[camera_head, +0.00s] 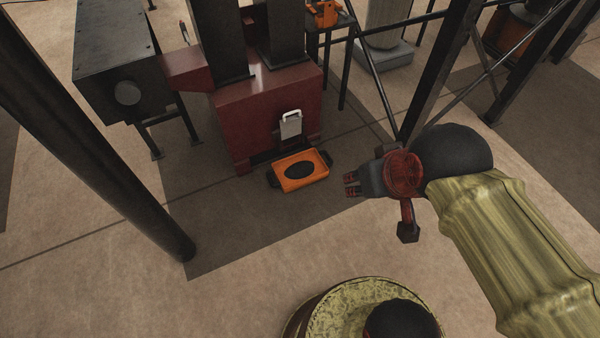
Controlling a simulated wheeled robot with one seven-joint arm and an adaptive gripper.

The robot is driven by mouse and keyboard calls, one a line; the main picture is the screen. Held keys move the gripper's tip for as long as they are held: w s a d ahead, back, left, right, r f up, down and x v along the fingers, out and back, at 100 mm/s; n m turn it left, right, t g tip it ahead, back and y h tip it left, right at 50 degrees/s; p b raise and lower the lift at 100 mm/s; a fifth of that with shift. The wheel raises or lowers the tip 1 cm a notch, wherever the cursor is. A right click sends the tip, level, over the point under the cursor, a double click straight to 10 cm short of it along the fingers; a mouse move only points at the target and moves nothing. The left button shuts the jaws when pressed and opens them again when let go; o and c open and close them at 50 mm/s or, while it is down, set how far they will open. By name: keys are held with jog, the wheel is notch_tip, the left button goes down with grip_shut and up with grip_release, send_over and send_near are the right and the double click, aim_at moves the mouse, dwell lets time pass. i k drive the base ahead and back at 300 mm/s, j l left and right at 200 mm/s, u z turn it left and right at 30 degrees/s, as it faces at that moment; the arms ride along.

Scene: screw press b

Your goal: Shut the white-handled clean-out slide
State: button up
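The clean-out slide (290,128) is a pale grey plate with a white handle (291,114) at its top. It stands upright on the front face of the dark red press base (245,125), above a dark gap near the floor. My gripper (351,184) is to the right of and nearer than the slide, apart from it, pointing left. Its fingers look small and dark, and I cannot make out whether they are apart. Nothing is seen in it.
An orange tray (312,179) with black handles and a dark oval lies on the floor just before the slide. A dark post (160,220) slants at left, and a black frame (437,75) stands at right. The floor in front of the tray is clear.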

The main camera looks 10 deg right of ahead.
aim_at(290, 126)
jog(key=i+j+u, duration=0.2)
jog(key=i+u, duration=0.15)
jog(key=i, duration=0.65)
jog(key=i+l+u, duration=0.1)
jog(key=i+u, duration=0.25)
jog(key=i, duration=0.6)
